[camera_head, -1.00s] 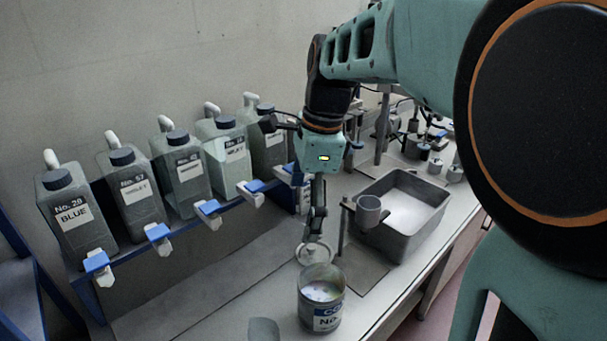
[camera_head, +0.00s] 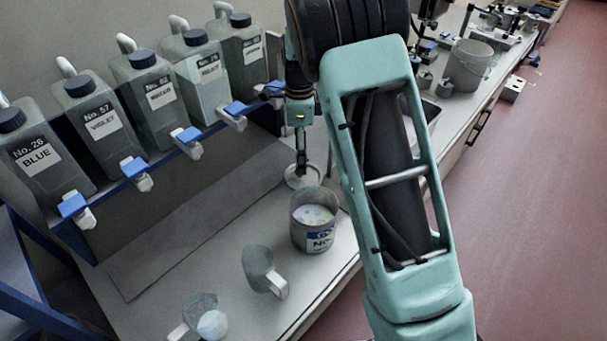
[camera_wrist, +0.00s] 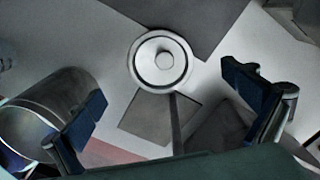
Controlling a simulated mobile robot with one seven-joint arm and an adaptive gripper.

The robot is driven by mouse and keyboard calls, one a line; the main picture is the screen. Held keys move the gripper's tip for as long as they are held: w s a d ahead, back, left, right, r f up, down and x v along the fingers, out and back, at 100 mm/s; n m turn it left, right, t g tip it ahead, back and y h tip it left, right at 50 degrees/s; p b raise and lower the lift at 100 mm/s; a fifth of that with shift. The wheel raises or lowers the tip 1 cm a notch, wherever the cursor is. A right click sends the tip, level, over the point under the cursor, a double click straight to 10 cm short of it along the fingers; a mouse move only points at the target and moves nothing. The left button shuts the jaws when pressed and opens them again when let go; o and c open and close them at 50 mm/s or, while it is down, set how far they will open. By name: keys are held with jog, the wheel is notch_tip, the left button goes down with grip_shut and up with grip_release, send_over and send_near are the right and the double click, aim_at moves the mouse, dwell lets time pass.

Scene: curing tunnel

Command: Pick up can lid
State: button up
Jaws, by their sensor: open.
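The can lid (camera_wrist: 157,61) is a round pale disc with a dark ring and a raised knob in the middle. In the wrist view it lies on the light bench top, ahead of and between my two fingers. My gripper (camera_wrist: 165,105) is open with nothing between its fingers. In the head view my gripper (camera_head: 301,168) points down over the lid (camera_head: 303,181), whose middle it partly hides. An open paint can (camera_head: 312,222) with a label stands close in front of the lid. The can also shows in the wrist view beside my left finger (camera_wrist: 42,108).
Labelled grey jugs (camera_head: 93,116) with blue-and-white taps line a raised rack at the left. Two clear jugs stand nearer on the bench, one (camera_head: 258,268) close to the paint can. A grey bucket (camera_head: 467,66) stands at the far right.

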notch_tip(320, 180, down, 7)
jog(key=shift+s+d+r+p, duration=0.1)
jog(key=shift+s+p, duration=0.05)
jog(key=shift+p, duration=0.4)
jog(key=shift+s, duration=0.1)
jog(key=c, duration=2.7)
